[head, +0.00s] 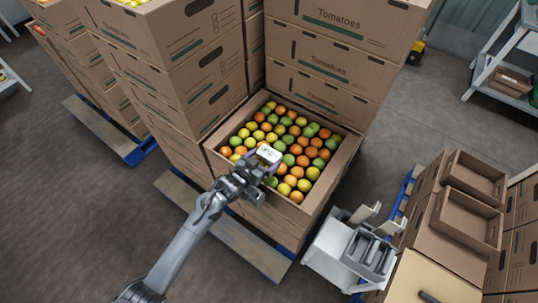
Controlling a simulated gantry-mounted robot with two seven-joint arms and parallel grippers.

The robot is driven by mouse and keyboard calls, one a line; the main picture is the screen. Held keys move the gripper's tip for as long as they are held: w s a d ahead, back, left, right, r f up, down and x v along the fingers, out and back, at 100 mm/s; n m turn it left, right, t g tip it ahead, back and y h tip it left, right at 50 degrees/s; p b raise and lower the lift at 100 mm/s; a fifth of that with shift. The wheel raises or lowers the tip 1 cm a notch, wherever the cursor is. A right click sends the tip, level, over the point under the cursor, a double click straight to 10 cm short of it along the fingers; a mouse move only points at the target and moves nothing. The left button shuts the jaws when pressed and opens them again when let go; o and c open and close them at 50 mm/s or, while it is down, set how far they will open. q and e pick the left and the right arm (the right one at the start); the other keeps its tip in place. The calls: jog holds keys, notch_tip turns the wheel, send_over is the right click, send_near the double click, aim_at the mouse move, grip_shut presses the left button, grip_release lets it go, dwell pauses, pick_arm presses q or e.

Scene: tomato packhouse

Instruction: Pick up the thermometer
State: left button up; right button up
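The thermometer (268,153), a small white device with a little display, is in the head view over the tomatoes in the open cardboard box (333,178). My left gripper (266,161) reaches in from the lower left, with its dark fingers right at the thermometer. The fingers hide part of its near side. I cannot tell whether they press on it, or whether it rests on the tomatoes or hangs just above them. My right gripper is not in view.
Red, orange, yellow and green tomatoes (300,140) fill the box. Tall carton stacks (335,62) stand behind it and to its left (190,75). A white unit with grey slots (352,250) stands at right, near empty cardboard trays (468,215).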

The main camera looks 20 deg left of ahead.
pick_arm(q)
jog(key=c, duration=0.5)
jog(key=shift+r, duration=0.1)
jog(key=shift+c, duration=0.2)
jog(key=shift+r, duration=0.1)
